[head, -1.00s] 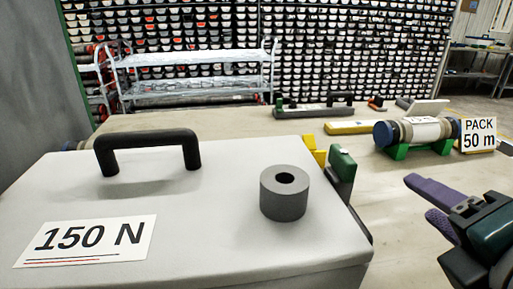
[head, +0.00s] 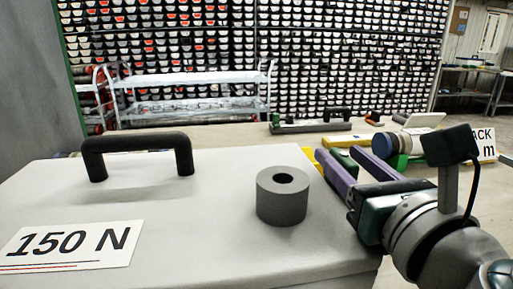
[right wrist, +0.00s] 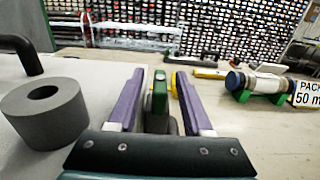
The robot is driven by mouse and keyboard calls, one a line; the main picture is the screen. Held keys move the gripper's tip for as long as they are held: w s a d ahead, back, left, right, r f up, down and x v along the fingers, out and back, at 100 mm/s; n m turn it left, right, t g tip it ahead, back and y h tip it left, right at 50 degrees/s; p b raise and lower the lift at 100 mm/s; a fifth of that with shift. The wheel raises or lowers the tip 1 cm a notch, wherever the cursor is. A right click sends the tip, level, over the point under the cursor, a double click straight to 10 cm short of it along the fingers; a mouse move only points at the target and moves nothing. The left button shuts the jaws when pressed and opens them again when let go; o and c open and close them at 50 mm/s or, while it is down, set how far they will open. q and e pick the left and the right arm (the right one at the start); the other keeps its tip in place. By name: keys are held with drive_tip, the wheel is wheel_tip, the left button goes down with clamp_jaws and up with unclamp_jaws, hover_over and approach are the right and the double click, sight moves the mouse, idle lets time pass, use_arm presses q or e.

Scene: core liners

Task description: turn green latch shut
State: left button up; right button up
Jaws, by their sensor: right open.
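The green latch (right wrist: 160,92) stands upright on a dark base beside the grey box (right wrist: 85,85), in the right wrist view. My right gripper (head: 345,155) is open, with its two purple fingers on either side of the latch. In the right wrist view, gaps show between the latch and both fingers; contact cannot be seen. My left gripper is in neither view.
The grey box lid (head: 225,190) carries a black handle (head: 138,143), a thick grey ring (head: 283,195) and a "150 N" label (head: 72,243). A cylinder on green cradles (right wrist: 262,85) lies farther right on the table. Yellow pieces (right wrist: 208,73) lie behind.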

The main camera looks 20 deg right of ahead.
drive_tip(key=shift+w+d, duration=0.1)
drive_tip(key=shift+w, duration=0.3)
drive_tip(key=shift+c, duration=0.3)
clamp_jaws()
